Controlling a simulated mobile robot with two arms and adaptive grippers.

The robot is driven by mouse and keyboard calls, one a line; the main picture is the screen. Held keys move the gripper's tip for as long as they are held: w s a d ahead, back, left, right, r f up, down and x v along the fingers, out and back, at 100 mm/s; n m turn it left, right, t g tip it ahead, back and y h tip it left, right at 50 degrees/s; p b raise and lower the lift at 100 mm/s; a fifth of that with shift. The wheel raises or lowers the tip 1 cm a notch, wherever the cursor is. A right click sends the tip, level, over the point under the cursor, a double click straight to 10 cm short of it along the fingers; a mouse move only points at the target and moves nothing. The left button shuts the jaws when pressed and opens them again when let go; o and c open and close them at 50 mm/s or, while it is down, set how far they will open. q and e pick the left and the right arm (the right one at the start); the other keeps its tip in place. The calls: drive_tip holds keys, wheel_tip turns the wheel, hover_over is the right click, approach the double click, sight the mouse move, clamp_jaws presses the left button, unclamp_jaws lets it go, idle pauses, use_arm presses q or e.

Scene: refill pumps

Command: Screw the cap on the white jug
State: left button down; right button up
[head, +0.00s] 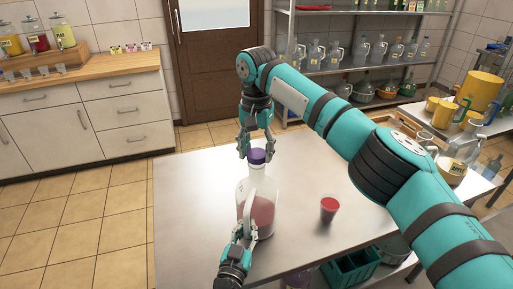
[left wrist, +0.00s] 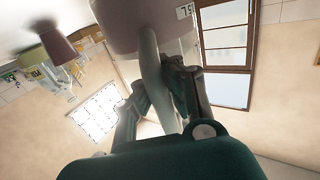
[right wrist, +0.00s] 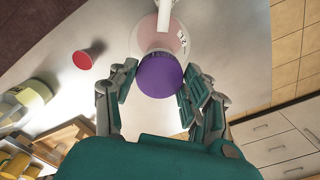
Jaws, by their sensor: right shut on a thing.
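The white jug (head: 262,208) stands upright on the metal table, with reddish liquid inside and a pale handle (left wrist: 152,75) on its near side. The purple cap (head: 257,156) is at the top of the jug's neck; I cannot tell how tightly it sits. My right gripper (head: 251,147) comes from above and is shut on the cap, which shows between its fingers in the right wrist view (right wrist: 160,75). My left gripper (head: 240,245) is low at the near side, its fingers closed around the handle. The cap's threads are hidden.
A red cup (head: 329,208) stands on the table right of the jug. The table's left part is clear. A side table with yellow containers (head: 484,88) is at the right. Shelves with glass jugs (head: 335,52) and a counter with pump bottles (head: 37,38) stand behind.

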drive_tip(key=shift+f, duration=0.2)
drive_tip(key=shift+m, duration=0.8)
drive_tip(key=m, duration=0.4)
drive_tip(key=shift+a+m, duration=0.1)
drive_tip(key=shift+m, duration=0.2)
drive_tip(key=m, duration=1.6)
drive_tip(key=shift+m, duration=0.3)
drive_tip(key=shift+w, duration=0.1)
drive_tip(key=o, duration=0.8)
